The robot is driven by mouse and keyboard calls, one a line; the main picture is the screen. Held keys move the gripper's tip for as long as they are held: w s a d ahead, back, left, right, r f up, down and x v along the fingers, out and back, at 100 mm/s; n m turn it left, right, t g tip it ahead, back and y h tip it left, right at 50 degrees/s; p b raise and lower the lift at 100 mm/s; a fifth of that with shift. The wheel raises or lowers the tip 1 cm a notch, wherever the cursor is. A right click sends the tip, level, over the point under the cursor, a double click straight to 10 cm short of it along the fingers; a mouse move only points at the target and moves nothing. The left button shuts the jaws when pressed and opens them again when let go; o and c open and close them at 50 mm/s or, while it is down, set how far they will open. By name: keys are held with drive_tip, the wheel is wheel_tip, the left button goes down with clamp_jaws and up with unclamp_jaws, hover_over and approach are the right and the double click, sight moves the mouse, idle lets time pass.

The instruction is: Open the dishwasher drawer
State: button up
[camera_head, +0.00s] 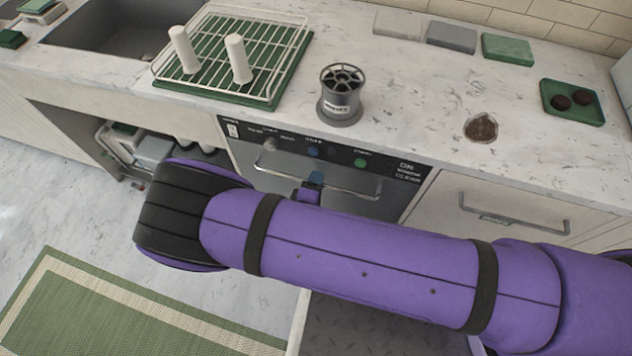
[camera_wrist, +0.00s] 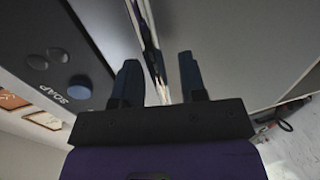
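The dishwasher drawer is a steel front (camera_head: 392,206) under the counter, with a black control panel (camera_head: 330,152) along its top. It looks closed. Its long bar handle (camera_head: 350,187) crosses the front below the panel and is partly hidden by my purple arm. In the wrist view my gripper (camera_wrist: 158,74) has its two dark fingers apart. A shiny, narrow metal strip, apparently the handle (camera_wrist: 150,45), runs between them with gaps visible. In the head view the gripper is mostly hidden behind my arm, at the handle.
A drawer with a handle (camera_head: 513,216) is to the right. A green-based dish rack (camera_head: 290,62) and a grey cylindrical holder (camera_head: 341,100) stand on the counter above. An open shelf (camera_head: 95,128) is at left. A green mat (camera_head: 90,315) lies on the floor.

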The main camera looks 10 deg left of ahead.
clamp_jaws()
drive_tip(key=shift+s, duration=0.1)
